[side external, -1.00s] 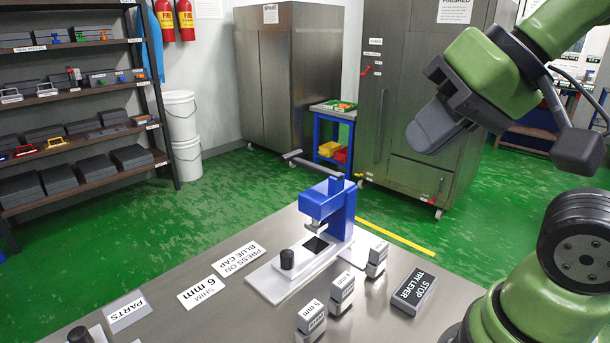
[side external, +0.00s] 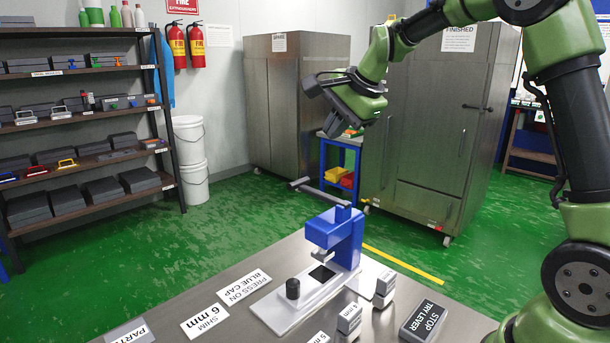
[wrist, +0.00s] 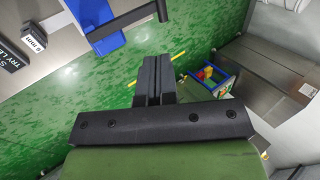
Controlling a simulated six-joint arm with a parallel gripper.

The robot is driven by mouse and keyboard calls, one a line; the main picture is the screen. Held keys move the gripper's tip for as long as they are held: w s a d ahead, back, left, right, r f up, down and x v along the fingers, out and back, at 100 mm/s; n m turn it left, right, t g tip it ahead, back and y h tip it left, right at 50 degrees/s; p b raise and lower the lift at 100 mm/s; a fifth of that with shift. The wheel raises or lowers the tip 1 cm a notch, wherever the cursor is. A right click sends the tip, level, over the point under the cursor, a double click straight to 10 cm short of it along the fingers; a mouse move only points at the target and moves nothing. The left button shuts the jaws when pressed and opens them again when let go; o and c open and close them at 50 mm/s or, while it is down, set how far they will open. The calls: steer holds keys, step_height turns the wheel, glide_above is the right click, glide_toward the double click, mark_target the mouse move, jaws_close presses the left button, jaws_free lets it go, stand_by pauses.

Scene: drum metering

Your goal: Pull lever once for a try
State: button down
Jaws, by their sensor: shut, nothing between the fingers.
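The blue press (side external: 338,235) stands on a white base plate (side external: 282,318) on the steel table. Its grey lever (side external: 322,194) sticks out from the top to the left and ends in a crossbar handle. A black knob (side external: 293,288) sits on the plate. My gripper (side external: 312,86) is shut and empty, in the air above and behind the lever, apart from it. In the wrist view, my shut fingers (wrist: 154,66) point toward the lever (wrist: 128,22), whose end shows at the top. The blue press (wrist: 95,15) is at the top left there.
Labelled blocks and a black "STOP TRY LEVER" block (side external: 423,320) stand right of the press. A "6 mm shim" sign (side external: 205,317) lies left. A blue cart (side external: 340,165) and steel cabinets (side external: 295,100) stand behind. The green floor beyond the table is open.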

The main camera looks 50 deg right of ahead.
mark_target(303, 186)
stand_by(0.3)
steer(key=x, duration=1.4)
steer(key=shift+w+f+g, duration=0.2)
steer(key=shift+f+g, duration=0.2)
steer(key=shift+w+f+g, duration=0.1)
steer(key=shift+f+g, duration=0.8)
steer(key=shift+f, duration=1.35)
